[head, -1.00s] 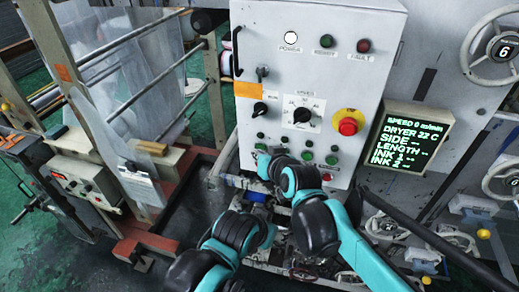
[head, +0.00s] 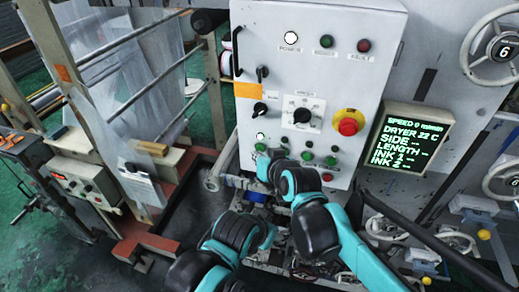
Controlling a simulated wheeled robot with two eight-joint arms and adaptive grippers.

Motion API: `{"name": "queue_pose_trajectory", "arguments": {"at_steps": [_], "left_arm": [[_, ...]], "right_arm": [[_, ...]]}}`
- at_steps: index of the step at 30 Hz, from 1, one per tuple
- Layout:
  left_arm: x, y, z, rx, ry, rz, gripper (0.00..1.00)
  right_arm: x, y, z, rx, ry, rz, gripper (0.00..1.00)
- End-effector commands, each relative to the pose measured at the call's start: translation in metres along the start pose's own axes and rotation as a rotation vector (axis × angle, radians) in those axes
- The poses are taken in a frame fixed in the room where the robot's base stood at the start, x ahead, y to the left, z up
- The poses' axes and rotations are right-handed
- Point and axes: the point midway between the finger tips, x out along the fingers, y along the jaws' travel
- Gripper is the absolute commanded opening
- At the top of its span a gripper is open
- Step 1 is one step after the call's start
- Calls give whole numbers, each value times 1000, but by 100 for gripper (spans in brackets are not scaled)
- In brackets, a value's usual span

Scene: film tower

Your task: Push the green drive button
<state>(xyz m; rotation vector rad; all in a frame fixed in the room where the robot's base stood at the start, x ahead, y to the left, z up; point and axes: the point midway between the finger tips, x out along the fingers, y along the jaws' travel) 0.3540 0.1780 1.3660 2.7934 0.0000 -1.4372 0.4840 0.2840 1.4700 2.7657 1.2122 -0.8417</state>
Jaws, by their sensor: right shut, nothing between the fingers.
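The grey control cabinet (head: 297,72) carries a low row of small green buttons with indicator lamps above them. The leftmost green button (head: 260,147) is at the tip of my right gripper (head: 264,156), which partly covers it. Another green button (head: 331,160) shows clear at the right of the row. The labels are too small to read, so I cannot tell which one is drive. My right gripper is shut and empty; its tip looks at or very near the leftmost button. The small lamp (head: 260,136) above that button glows white. My left arm's links show at the bottom, but its gripper does not.
A red emergency knob (head: 348,123) on a yellow base and a rotary selector (head: 302,115) sit above the row. A screen (head: 412,138) right of the cabinet reads speed 0. A dark diagonal bar (head: 425,235) lies right of my right arm.

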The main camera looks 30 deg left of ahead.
Motion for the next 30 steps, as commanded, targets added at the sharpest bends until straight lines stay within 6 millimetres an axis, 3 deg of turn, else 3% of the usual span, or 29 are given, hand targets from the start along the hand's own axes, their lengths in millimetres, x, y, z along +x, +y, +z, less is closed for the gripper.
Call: {"name": "queue_pose_trajectory", "arguments": {"at_steps": [14,30], "left_arm": [[0,0,0,0,0,0,60],[-5,0,-4,0,0,0,60]], "right_arm": [[-6,-5,4,0,0,-1,0],[-38,-28,28,-1,0,-1,0]]}}
